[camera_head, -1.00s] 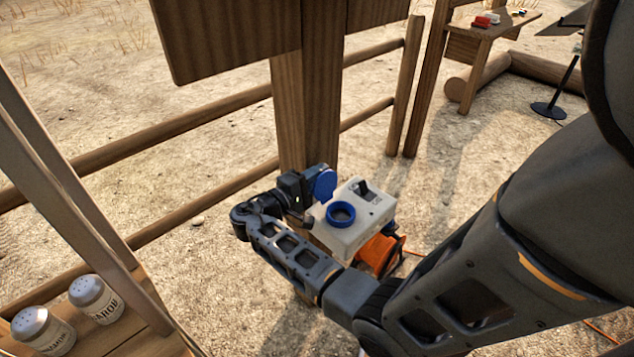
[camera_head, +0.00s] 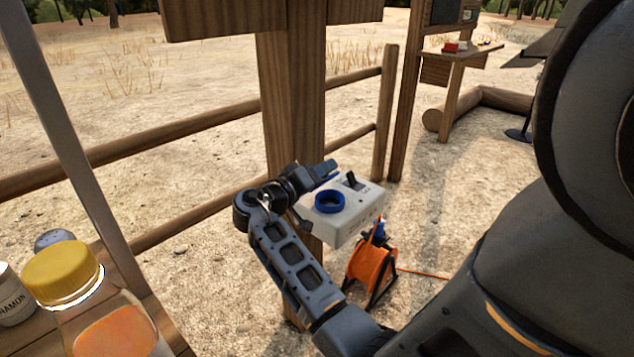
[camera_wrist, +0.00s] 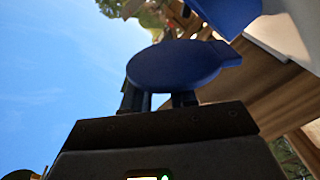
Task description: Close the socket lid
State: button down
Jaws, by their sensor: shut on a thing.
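The white socket box (camera_head: 348,222) is fixed by the wooden post, with a blue round socket (camera_head: 330,202) on top. The socket's ring is open to view from above. My gripper (camera_head: 328,170) is at the back left of the box, pointing right, just beyond the socket. In the wrist view, my gripper (camera_wrist: 158,98) is shut on the blue round lid (camera_wrist: 178,65), which stands off the socket. The blue socket ring (camera_wrist: 228,14) and white box (camera_wrist: 282,36) show at the upper right there. In the head view I cannot make out the lid.
A wooden post (camera_head: 293,110) stands right behind the gripper. An orange cable reel (camera_head: 371,264) is on the ground below the box. A yellow-capped jar (camera_head: 63,272) and shakers stand on a shelf at the left. Wooden rails (camera_head: 150,140) run behind.

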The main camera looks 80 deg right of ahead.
jog(key=f+m+b, duration=0.1)
jog(key=m+b, duration=0.1)
jog(key=b, duration=0.1)
jog(key=s+a+m+b, duration=0.1)
jog(key=b, duration=0.2)
jog(key=s+f+m+b, duration=0.1)
jog(key=m+b, duration=0.1)
jog(key=shift+s+a+f+m+b, duration=0.15)
jog(key=shift+a+f+m+b, duration=0.15)
jog(key=shift+f+b, duration=0.1)
jog(key=m+b, duration=0.2)
jog(key=b, duration=0.1)
jog(key=f+m+b, duration=0.1)
jog(key=b, duration=0.1)
jog(key=shift+s+a, duration=0.25)
jog(key=shift+s, duration=0.15)
jog(key=shift+s+m+b, duration=0.1)
jog(key=shift+m+b, duration=0.4)
jog(key=shift+b, duration=0.4)
jog(key=c, duration=1)
grip_release()
jog(key=shift+o, duration=0.2)
jog(key=shift+p+v, duration=0.5)
jog(key=shift+v, duration=3.4)
jog(key=shift+s, duration=0.1)
jog(key=shift+a, duration=0.1)
